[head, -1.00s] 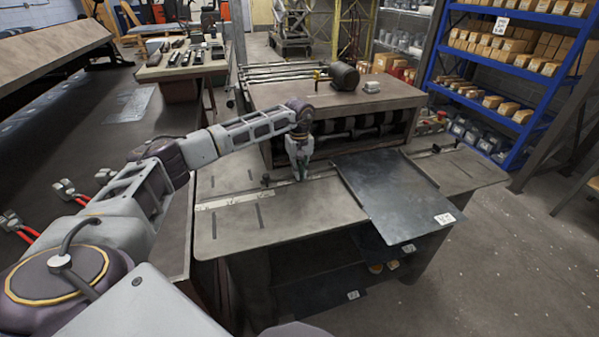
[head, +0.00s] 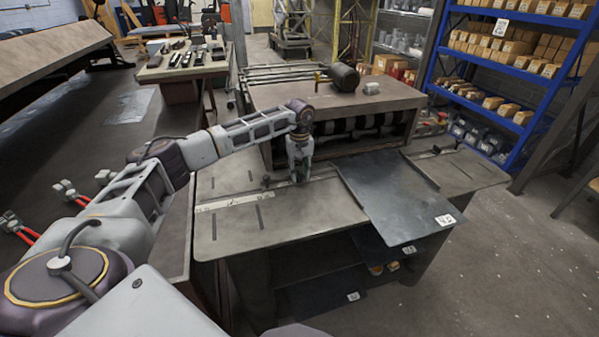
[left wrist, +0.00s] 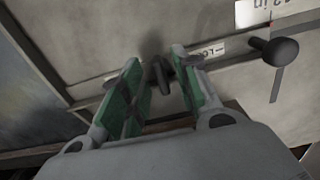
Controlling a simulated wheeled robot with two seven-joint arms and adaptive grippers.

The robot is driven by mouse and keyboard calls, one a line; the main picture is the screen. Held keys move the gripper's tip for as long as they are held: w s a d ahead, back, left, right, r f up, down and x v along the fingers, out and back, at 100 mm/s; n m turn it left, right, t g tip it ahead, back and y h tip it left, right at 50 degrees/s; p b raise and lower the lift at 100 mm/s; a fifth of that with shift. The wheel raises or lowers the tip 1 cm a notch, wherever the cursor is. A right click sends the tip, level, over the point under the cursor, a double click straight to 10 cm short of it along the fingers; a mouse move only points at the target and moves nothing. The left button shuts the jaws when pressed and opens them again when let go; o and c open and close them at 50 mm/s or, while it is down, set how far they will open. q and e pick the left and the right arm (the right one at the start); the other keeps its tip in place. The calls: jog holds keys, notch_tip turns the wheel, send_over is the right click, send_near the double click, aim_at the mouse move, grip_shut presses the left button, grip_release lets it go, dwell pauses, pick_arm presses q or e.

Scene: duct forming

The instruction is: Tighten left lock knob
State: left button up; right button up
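My left gripper (head: 300,178) points down over the left part of the machine's table (head: 290,222), at the guide slot. In the left wrist view its green-padded fingers (left wrist: 163,88) are apart. A small dark lock knob with a lever-like shape (left wrist: 161,74) stands between them, beside a label (left wrist: 208,50) reading "LOC", partly covered by a finger. I cannot tell whether a pad touches the knob. A black round knob (left wrist: 278,50) stands to the right, outside the fingers; the head view shows it left of the gripper (head: 266,180). My right gripper is not in view.
A dark metal sheet (head: 397,196) lies on the table right of the gripper. The roller housing (head: 335,101) rises just behind. A scale strip (head: 236,201) runs left along the table. A blue shelf (head: 515,75) with boxes stands at the back right.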

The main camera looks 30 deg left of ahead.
aim_at(299, 174)
pick_arm(q)
notch_tip(299, 174, up, 12)
dwell(1.0)
jog(key=shift+s+f, duration=0.1)
dwell(0.5)
